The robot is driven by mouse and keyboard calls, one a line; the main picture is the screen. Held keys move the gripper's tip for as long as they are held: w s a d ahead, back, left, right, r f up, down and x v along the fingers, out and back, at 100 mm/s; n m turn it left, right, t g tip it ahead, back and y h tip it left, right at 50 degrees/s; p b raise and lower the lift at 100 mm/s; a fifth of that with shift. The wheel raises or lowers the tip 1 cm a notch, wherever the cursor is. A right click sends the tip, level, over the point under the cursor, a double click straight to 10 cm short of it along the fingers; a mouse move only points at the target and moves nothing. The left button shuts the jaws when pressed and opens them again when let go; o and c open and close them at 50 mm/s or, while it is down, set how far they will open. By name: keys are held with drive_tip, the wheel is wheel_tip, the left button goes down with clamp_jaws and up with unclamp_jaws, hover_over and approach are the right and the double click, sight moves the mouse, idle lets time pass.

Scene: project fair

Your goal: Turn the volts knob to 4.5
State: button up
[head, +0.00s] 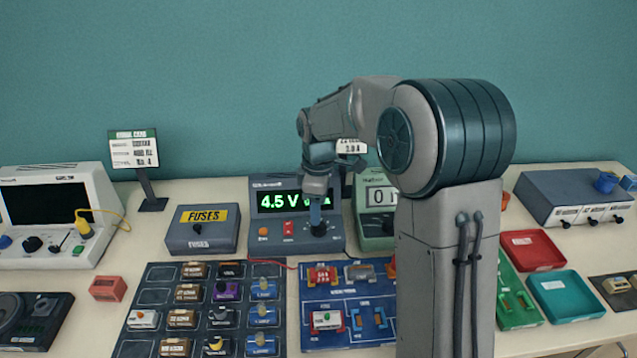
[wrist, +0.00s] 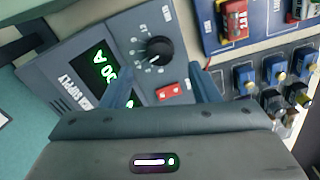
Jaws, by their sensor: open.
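The grey power supply (head: 258,232) stands at the table's middle, and its green display (head: 283,201) reads 4.5 V in the head view. Its black round knob (head: 319,229) sits at the lower right of the front panel. In the wrist view the knob (wrist: 158,50) lies beyond and between my finger tips, with dial marks around it and a red switch (wrist: 168,92) near it. My gripper (wrist: 162,72) is open, with a finger on each side and nothing held. In the head view my gripper (head: 317,213) hangs just in front of the panel, over the knob; contact cannot be told.
A fuses box (head: 201,243) stands left of the supply and a green meter (head: 374,231) right of it. Component trays (head: 150,299) and a blue circuit board (head: 350,334) lie in front. A sign (head: 134,150) stands behind left.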

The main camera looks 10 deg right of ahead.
wheel_tip(320, 180, up, 8)
drive_tip(key=shift+r, duration=0.2)
drive_tip(key=s+d+f+m+t, duration=0.1)
drive_tip(key=s+d+m, duration=0.3)
drive_tip(key=s+m, duration=0.3)
drive_tip(key=s+d+f+m+t, duration=0.2)
drive_tip(key=s+d+m, duration=0.2)
drive_tip(key=s, duration=1.4)
drive_tip(key=m, duration=0.3)
drive_tip(key=shift+s+d+m, duration=0.15)
drive_tip(key=shift+s+m, duration=0.15)
